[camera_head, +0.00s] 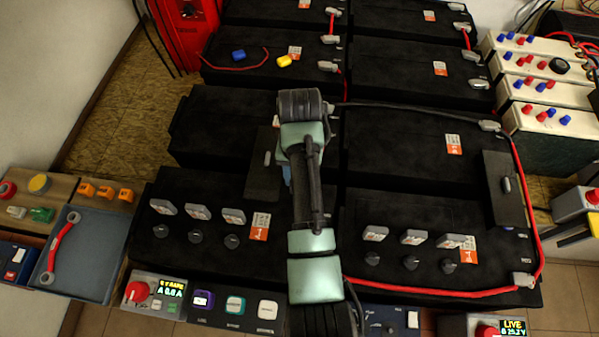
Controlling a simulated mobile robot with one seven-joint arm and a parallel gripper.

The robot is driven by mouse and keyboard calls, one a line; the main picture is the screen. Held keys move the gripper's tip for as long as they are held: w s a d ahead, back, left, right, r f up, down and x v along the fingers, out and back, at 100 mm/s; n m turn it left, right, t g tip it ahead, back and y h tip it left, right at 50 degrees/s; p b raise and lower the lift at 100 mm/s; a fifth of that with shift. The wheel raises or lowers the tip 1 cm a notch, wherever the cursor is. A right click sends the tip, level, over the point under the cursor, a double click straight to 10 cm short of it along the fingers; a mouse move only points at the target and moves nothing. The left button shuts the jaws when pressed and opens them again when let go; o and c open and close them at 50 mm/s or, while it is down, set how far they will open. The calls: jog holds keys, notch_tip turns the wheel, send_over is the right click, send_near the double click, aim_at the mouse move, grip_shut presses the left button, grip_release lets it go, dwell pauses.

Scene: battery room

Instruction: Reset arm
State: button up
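My arm (313,210) rises from the bottom middle of the head view and reaches over the gap between two rows of black batteries. Its links are pale green and dark grey. The far bend of the arm (300,103) is above the middle batteries. My gripper's fingers do not show; the arm hides whatever is beneath it. A small bluish patch shows at the arm's left side, too little to identify.
Black batteries (400,155) fill the middle, with red cables (520,180) at right. Control panels (155,292) line the front. A blue tray (85,250) holds a red cable at left. White terminal boxes (545,90) stand at right. A red cabinet (185,35) stands at back left.

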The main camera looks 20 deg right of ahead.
jog(key=shift+r, duration=0.5)
jog(key=w+a+r+n+t+h, duration=0.1)
jog(key=w+r+t, duration=0.45)
jog(key=r, duration=0.45)
jog(key=w+a+r+n+t, duration=0.1)
jog(key=w+r+t, duration=0.3)
jog(key=w+r, duration=0.45)
notch_tip(320, 180, up, 14)
jog(key=a+t, duration=0.2)
jog(key=t, duration=0.3)
jog(key=s+a+r+n+t, duration=0.1)
jog(key=s+a+r+t, duration=0.15)
jog(key=r, duration=0.65)
jog(key=s+a+r+n+t, duration=0.1)
jog(key=s+r+t, duration=0.3)
jog(key=r, duration=0.5)
jog(key=s+a+r+t+y, duration=0.1)
jog(key=s+r+t, duration=0.5)
jog(key=s+r, duration=0.7)
jog(key=shift+s+a+n, duration=0.4)
jog(key=shift+s+a, duration=0.05)
jog(key=shift+s, duration=0.05)
